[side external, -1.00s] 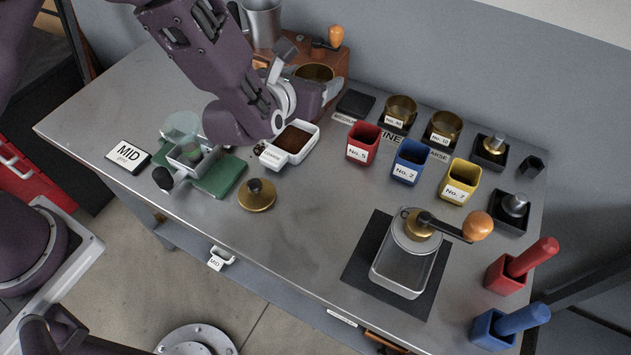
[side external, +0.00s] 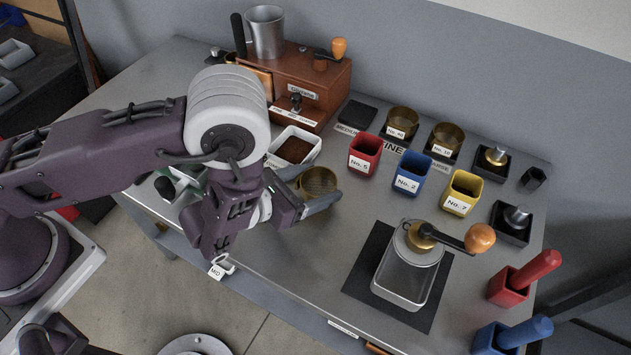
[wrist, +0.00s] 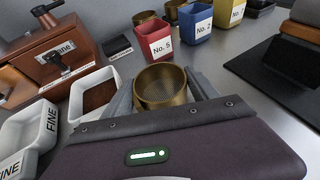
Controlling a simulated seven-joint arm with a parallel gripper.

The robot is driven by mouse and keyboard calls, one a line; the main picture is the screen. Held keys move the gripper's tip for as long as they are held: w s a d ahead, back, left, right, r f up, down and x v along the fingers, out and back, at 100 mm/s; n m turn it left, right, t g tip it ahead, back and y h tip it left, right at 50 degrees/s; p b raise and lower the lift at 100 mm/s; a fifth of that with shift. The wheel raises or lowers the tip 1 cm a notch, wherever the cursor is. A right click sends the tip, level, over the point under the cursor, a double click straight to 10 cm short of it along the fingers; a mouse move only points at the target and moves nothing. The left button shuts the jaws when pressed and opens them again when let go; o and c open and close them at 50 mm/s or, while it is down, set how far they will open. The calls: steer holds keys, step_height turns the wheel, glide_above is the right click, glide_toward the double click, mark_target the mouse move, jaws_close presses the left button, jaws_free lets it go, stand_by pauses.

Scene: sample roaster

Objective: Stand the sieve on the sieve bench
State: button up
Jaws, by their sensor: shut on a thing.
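The sieve (side external: 318,181) is a brass ring with a mesh floor. My gripper (side external: 314,187) is shut on it, one finger on each side, and holds it roughly level in front of the white tray of brown grounds. In the wrist view the sieve (wrist: 161,87) sits between both fingers, its open top showing and empty. No stand labelled as the sieve bench can be made out. A bare black pad (side external: 357,113) marked MEDIUM lies at the back, beside two brass sieves, No. 30 (side external: 402,122) and No. 10 (side external: 445,140), on similar pads.
Red No. 5 (side external: 365,156), blue No. 2 (side external: 412,174) and yellow No. 7 (side external: 462,193) cups stand in front of the pads. A brown wooden drawer box (side external: 305,76) stands at back left.

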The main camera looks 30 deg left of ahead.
steer(key=shift+f, duration=0.1)
steer(key=o, duration=1.3)
steer(key=shift+f, duration=0.1)
